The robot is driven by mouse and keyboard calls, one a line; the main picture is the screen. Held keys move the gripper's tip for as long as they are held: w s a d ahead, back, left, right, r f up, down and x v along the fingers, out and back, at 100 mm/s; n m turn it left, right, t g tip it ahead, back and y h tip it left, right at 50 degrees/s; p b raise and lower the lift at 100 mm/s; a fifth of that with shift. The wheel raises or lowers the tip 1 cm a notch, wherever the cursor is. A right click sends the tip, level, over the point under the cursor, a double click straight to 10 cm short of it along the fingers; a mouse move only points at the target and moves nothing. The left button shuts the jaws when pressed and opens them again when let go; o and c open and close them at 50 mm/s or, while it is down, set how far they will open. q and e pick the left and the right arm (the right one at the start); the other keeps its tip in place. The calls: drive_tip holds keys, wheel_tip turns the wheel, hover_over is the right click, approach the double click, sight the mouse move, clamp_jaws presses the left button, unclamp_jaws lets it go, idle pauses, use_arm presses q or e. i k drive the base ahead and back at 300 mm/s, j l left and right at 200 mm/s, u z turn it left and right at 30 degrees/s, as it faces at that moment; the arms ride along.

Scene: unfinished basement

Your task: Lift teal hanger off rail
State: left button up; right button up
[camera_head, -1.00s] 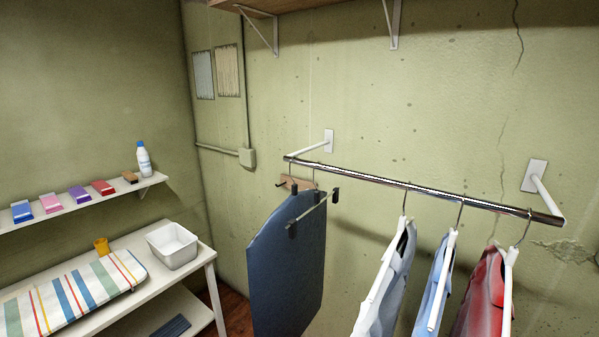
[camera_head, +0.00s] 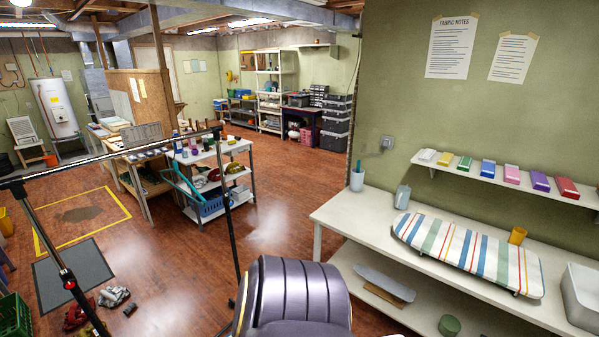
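The wall rail with the hanging shirts is out of view. Neither of my grippers is in view.
A white table (camera_head: 333,208) with a striped ironing board (camera_head: 465,247) stands along the right wall, below a shelf (camera_head: 487,179) of coloured boxes. A dark ribbed shape (camera_head: 295,290) fills the near bottom centre. Wood floor (camera_head: 285,212) is open beyond it.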

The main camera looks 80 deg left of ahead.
sight(175, 166)
drive_tip(key=u, duration=3.65)
